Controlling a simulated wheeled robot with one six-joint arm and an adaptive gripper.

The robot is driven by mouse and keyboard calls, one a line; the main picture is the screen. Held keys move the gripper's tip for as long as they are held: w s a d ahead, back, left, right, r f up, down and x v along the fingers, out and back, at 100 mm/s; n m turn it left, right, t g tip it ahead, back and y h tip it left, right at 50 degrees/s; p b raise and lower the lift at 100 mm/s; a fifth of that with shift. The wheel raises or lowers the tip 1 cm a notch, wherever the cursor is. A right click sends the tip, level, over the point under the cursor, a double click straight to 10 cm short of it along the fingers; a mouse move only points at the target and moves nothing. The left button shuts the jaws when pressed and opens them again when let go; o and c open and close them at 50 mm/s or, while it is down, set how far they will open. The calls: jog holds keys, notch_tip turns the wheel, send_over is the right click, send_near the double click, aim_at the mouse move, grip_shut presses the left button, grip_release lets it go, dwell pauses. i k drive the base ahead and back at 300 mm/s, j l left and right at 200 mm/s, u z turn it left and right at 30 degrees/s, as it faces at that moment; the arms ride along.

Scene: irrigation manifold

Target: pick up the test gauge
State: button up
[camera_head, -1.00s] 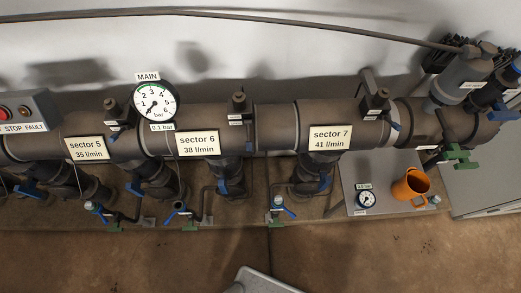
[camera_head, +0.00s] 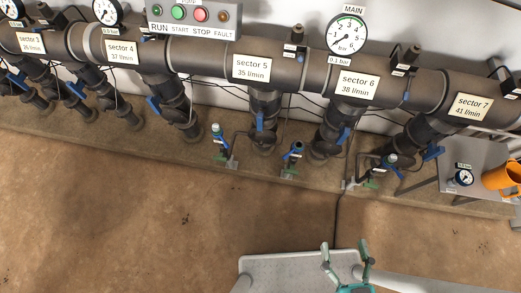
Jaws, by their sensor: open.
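The test gauge (camera_head: 463,177) is a small round dial with a white face and a dark blue rim. It lies on a grey side table (camera_head: 451,156) at the right, left of an orange jug (camera_head: 503,176). A small label stands at its upper edge. My gripper (camera_head: 346,245) is at the bottom of the view, above my own grey base. Its two fingers are spread apart with nothing between them. It is well to the left of the gauge and nearer to me, apart from it.
A large dark manifold pipe with sector labels runs along the wall, with the main gauge (camera_head: 346,33) above it. Valves with blue handles (camera_head: 260,122) hang below. Several small taps (camera_head: 391,160) stand along the ledge. The brown floor (camera_head: 120,210) in front is clear.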

aim_at(463, 177)
jog(key=j+z, duration=0.35)
jog(key=l+z, duration=0.15)
jog(key=z, duration=0.15)
jog(key=l+z, duration=0.15)
jog(key=z, duration=0.15)
jog(key=i+j+z, duration=0.15)
jog(key=i, duration=0.35)
